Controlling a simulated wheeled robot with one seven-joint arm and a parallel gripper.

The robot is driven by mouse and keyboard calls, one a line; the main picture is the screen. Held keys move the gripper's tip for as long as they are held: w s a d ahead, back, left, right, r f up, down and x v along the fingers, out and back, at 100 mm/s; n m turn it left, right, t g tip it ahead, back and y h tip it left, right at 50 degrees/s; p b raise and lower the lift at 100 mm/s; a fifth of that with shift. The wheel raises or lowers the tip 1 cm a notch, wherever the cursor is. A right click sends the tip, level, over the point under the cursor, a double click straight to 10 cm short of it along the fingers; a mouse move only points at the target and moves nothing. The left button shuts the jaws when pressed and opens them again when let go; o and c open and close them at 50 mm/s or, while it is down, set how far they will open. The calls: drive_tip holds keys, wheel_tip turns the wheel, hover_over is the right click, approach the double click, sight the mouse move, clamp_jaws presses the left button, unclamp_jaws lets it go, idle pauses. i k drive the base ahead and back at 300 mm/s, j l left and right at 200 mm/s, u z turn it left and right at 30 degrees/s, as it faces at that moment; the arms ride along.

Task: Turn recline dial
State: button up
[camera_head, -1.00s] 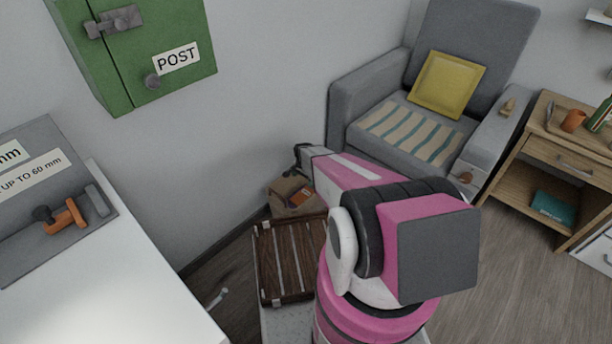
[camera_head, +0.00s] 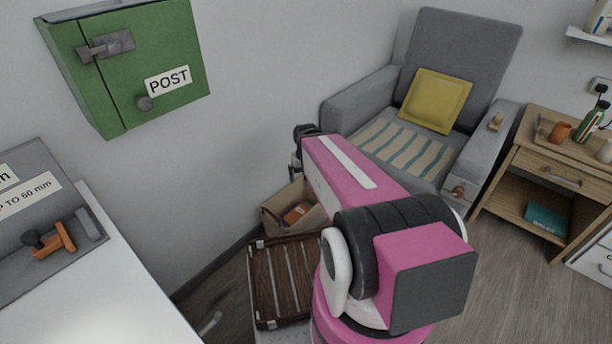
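A grey armchair (camera_head: 462,50) stands against the back wall. A round brown dial (camera_head: 458,190) sits on a pale panel at the front of its right armrest. A small tan knob or lever (camera_head: 495,122) stands on top of that armrest. My gripper (camera_head: 298,150) is at the far end of my pink arm, left of the chair and well apart from the dial. Only its dark parts show, small and partly hidden by my arm, so its fingers cannot be made out.
A yellow cushion (camera_head: 438,100) and a striped cloth (camera_head: 400,146) lie on the chair. A wooden side table (camera_head: 560,135) stands close on its right. A cardboard box (camera_head: 280,213) and a slatted brown case (camera_head: 275,282) are below my arm. A green post box (camera_head: 125,70) hangs left.

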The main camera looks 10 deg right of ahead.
sight(458, 193)
drive_tip(key=l+z, duration=0.85)
drive_tip(key=i+l+z, duration=0.15)
drive_tip(key=l+z, duration=0.3)
drive_tip(key=k+l, duration=0.1)
drive_tip(key=k, duration=0.2)
drive_tip(key=k+l+u, duration=0.1)
drive_tip(key=k, duration=0.25)
